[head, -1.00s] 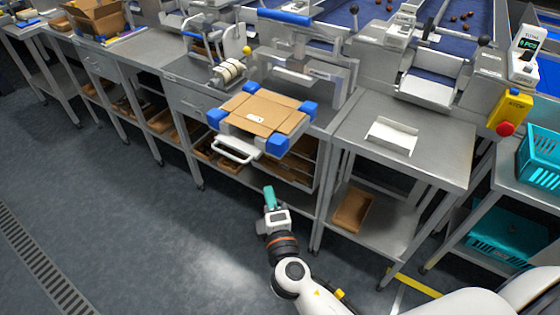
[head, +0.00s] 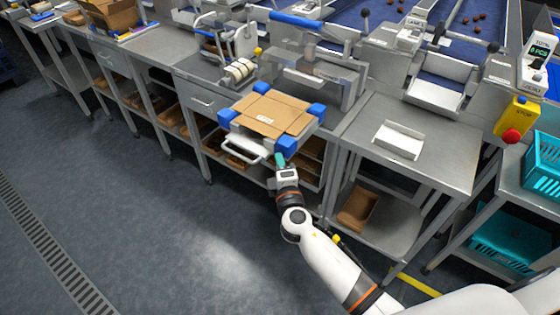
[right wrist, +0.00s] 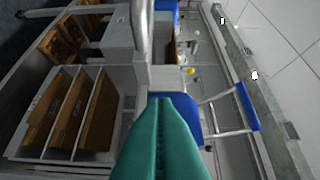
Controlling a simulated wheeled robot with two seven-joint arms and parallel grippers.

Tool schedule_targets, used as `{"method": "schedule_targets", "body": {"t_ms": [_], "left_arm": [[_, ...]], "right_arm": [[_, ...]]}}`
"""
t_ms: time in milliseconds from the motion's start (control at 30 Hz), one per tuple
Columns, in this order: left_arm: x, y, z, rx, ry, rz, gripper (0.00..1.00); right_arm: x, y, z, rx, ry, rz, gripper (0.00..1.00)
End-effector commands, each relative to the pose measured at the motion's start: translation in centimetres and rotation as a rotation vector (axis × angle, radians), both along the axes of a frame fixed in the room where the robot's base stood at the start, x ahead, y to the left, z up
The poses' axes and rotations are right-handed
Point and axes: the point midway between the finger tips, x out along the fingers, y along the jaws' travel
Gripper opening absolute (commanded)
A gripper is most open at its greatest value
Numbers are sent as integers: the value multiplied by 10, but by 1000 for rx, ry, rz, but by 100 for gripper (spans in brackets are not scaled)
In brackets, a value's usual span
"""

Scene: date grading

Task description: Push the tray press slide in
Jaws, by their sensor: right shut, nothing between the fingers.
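The tray press slide (head: 264,141) sticks out from the front of the press with its white handle (head: 240,153) toward me. A flat brown cardboard blank (head: 268,115) lies on it between blue corner blocks (head: 286,146). My right gripper (head: 281,160) has teal fingers and is shut and empty. It is at the slide's near right corner, close to the blue block there. In the right wrist view the shut fingers (right wrist: 161,140) point at a blue block (right wrist: 186,108); they hide part of it, and I cannot tell whether they touch. My left gripper is not in view.
The press frame (head: 345,85) with a blue bar stands behind the slide. To the right, a steel table (head: 440,145) carries a white tray (head: 398,140). A yellow stop box (head: 515,118) and teal crates (head: 543,165) are farther right. The floor at left is clear.

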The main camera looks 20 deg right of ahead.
Motion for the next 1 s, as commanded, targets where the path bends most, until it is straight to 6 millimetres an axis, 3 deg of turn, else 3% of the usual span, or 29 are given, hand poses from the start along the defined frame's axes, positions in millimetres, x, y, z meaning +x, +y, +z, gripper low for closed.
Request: {"method": "schedule_targets", "body": {"t_ms": [233,367,1000], "left_arm": [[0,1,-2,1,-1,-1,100],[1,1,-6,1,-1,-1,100],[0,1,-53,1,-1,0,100]], "right_arm": [[3,-4,0,-2,-1,0,0],[13,-18,-1,-4,-2,-2,0],[116,-150,-2,-2,-3,-4,0]]}}
